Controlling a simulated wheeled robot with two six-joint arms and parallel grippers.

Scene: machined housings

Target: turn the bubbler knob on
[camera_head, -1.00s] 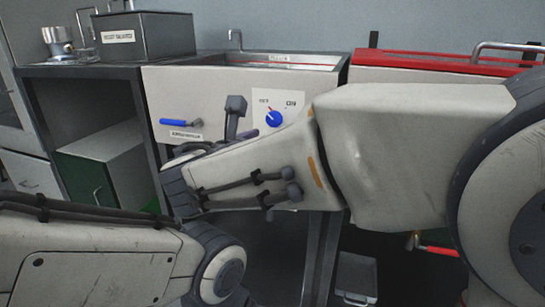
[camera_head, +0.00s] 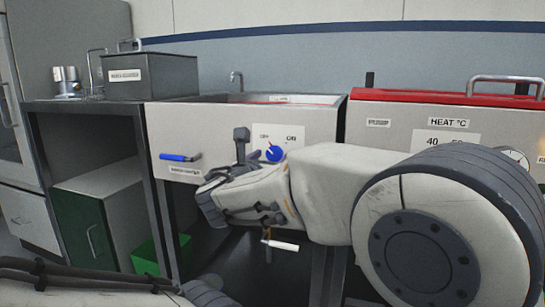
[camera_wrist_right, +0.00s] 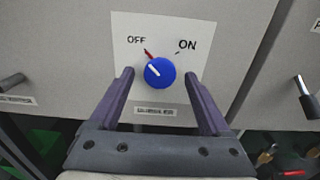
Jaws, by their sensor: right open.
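The blue bubbler knob (camera_head: 275,154) is on the pale front panel below the sink, partly behind my right wrist. In the right wrist view the knob (camera_wrist_right: 160,71) sits on a white label plate (camera_wrist_right: 125,30) marked OFF and ON. Its white pointer line points up-left, toward the red mark at OFF. My right gripper (camera_wrist_right: 159,77) is open, with one finger on each side of the knob and gaps between fingers and knob.
A blue lever handle (camera_head: 180,157) is on the panel left of the knob. A white-handled valve (camera_head: 283,246) hangs below. A red-topped heater unit (camera_head: 440,97) stands at right. A dark grey lidded box (camera_head: 150,76) stands on the left counter.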

